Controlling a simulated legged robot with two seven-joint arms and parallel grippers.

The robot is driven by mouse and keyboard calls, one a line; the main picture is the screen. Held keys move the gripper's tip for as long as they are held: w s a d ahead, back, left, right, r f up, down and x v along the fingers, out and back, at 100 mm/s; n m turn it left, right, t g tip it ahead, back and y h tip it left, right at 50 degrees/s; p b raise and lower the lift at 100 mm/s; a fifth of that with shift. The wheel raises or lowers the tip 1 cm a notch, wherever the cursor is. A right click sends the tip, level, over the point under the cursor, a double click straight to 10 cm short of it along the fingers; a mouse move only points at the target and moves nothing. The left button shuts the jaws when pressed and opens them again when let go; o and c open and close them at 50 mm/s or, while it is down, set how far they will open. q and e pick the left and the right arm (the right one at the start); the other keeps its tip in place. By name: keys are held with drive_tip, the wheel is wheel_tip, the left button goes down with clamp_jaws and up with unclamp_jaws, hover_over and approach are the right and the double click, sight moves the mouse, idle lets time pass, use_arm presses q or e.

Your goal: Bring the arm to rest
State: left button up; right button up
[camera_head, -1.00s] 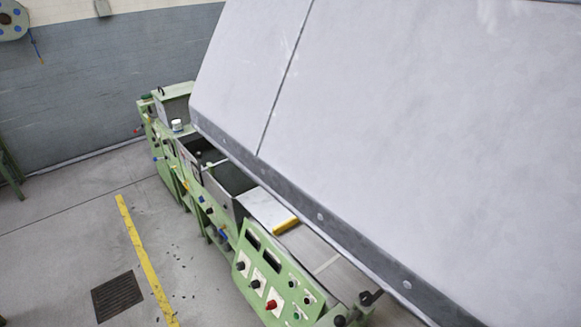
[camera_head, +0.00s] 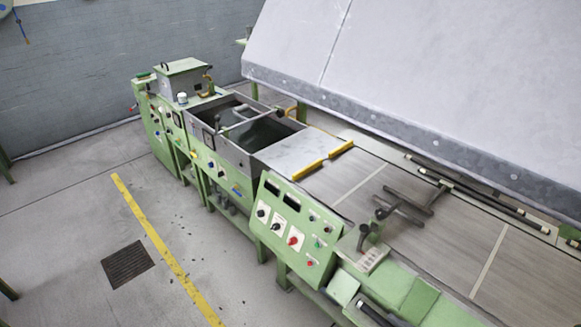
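Neither of my arms nor either gripper shows in the head view. The green extruder machine (camera_head: 290,232) runs from the upper left to the lower right. Its control panel has several knobs, two dark displays and a red button. A large pale grey hood (camera_head: 420,70) hangs at an angle over the back of the machine. An open dark trough (camera_head: 250,130) lies along the machine's left part. A pale plate (camera_head: 292,152) with yellow edge bars sits beside the trough.
A grey belt bed (camera_head: 440,235) with dark handles (camera_head: 405,205) extends to the right. Open floor lies at the left, with a yellow line (camera_head: 160,245) and a dark floor grate (camera_head: 127,264). A grey-blue wall (camera_head: 90,75) stands behind.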

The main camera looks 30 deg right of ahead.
drive_tip(key=a+f+n+g+y, duration=0.1)
drive_tip(key=a+f+n+g, duration=0.1)
drive_tip(key=a+n+g, duration=0.5)
drive_tip(key=a+f+n+g+y, duration=0.1)
drive_tip(key=a+f+n+g, duration=0.2)
drive_tip(key=n+g, duration=0.8)
use_arm(q)
drive_tip(key=shift+w+d, duration=0.3)
drive_tip(key=shift+d, duration=0.2)
use_arm(e)
drive_tip(key=w+a+r+n+t+h, duration=0.2)
drive_tip(key=w+n+h, duration=0.2)
drive_tip(key=w+n, duration=0.2)
drive_tip(key=w+a+r+n+t+h, duration=0.2)
drive_tip(key=w+a+r+n+h, duration=0.1)
drive_tip(key=w+n, duration=0.4)
drive_tip(key=shift+r+n+h, duration=0.25)
drive_tip(key=shift+n+h, duration=0.15)
